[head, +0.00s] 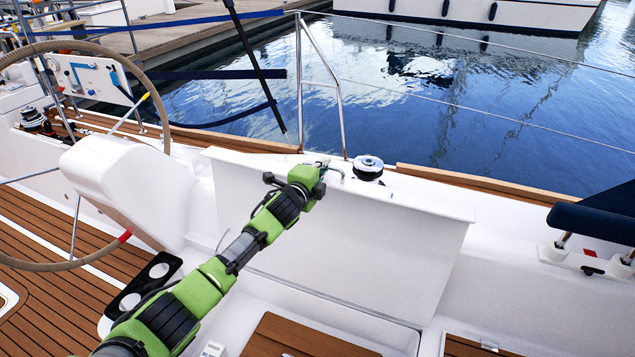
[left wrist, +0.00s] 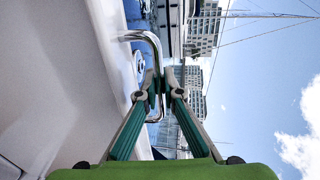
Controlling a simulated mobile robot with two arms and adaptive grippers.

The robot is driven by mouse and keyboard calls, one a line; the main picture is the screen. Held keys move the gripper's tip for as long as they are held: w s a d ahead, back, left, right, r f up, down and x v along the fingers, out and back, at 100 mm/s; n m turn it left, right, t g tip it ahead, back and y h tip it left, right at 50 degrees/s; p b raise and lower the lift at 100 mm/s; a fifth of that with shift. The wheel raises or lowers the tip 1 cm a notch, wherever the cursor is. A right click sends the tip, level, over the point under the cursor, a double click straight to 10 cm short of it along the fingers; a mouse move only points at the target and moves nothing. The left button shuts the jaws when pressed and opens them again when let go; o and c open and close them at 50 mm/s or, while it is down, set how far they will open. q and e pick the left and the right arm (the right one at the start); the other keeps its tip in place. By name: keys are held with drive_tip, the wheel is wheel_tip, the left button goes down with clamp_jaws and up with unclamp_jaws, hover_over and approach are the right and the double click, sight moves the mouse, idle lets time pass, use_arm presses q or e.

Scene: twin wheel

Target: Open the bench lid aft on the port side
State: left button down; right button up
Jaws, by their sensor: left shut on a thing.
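The white bench lid (head: 350,235) stands raised and steep in the middle of the head view, behind my left forearm, with its broad face toward me. My left gripper (head: 322,170) is at its upper edge. In the left wrist view, the two fingers (left wrist: 163,93) are closed on a bent chrome handle (left wrist: 150,40), and the white lid surface (left wrist: 60,80) fills the left side. The handle also shows in the head view (head: 336,171), just right of the gripper. The exact finger contact is small in the head view. My right gripper is out of view.
A steering wheel (head: 165,105) and white pedestal (head: 125,180) stand left of the lid. A winch (head: 368,167) sits just behind its upper edge. Rails (head: 299,80) and water lie beyond. A wooden panel (head: 300,338) is in front, low down.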

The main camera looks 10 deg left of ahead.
use_arm(q)
drive_tip(key=shift+w+r, duration=0.1)
drive_tip(key=shift+r, duration=0.1)
drive_tip(key=c, duration=2.5)
unclamp_jaws()
drive_tip(key=shift+w, duration=0.1)
drive_tip(key=shift+w+d+f, duration=0.15)
drive_tip(key=shift+w+f, duration=0.15)
drive_tip(key=v, duration=1.2)
drive_tip(key=shift+r, duration=0.1)
